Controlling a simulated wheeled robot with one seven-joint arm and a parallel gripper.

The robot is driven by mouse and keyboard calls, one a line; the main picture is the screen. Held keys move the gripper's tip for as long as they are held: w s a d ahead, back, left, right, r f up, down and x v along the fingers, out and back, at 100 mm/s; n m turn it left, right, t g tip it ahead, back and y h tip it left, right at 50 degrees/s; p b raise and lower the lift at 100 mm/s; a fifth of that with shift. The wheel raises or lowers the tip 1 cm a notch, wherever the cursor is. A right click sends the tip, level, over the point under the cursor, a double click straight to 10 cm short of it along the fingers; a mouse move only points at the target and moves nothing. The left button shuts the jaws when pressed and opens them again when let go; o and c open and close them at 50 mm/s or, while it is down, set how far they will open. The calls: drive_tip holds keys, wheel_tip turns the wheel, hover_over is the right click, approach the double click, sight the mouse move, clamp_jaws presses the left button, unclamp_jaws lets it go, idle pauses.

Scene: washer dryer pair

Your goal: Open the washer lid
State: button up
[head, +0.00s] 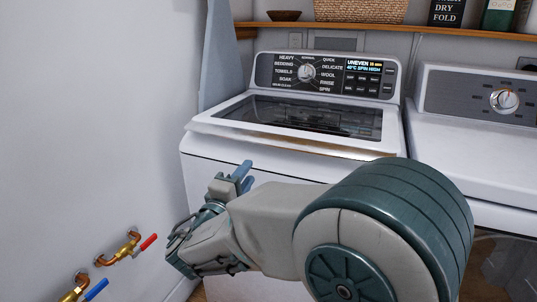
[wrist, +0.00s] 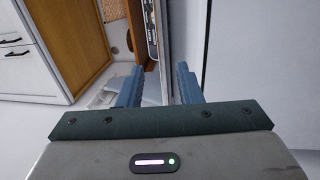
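The washer (head: 250,160) is a white top-loader in the middle of the head view. Its lid (head: 300,118), with a dark glass window, looks down, and its pale front edge overhangs the front panel. My gripper (head: 243,174) is in front of the washer's upper front panel, left of centre and below the lid's front edge, seemingly apart from the lid. In the wrist view my gripper (wrist: 157,88) has its two blue-grey fingers apart with nothing between them. My arm hides the lower right of the washer's front.
A dryer (head: 475,125) stands close on the right. A wall (head: 90,120) runs along the left, with red- and blue-handled taps (head: 130,247) low down. A wooden shelf (head: 400,30) with a basket (head: 360,10) is above. A wooden cabinet (wrist: 75,40) shows in the wrist view.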

sight(270, 144)
drive_tip(key=x, duration=1.3)
drive_tip(key=shift+w+d+b, duration=0.1)
drive_tip(key=shift+d+b, duration=0.05)
drive_tip(key=shift+b, duration=0.15)
clamp_jaws()
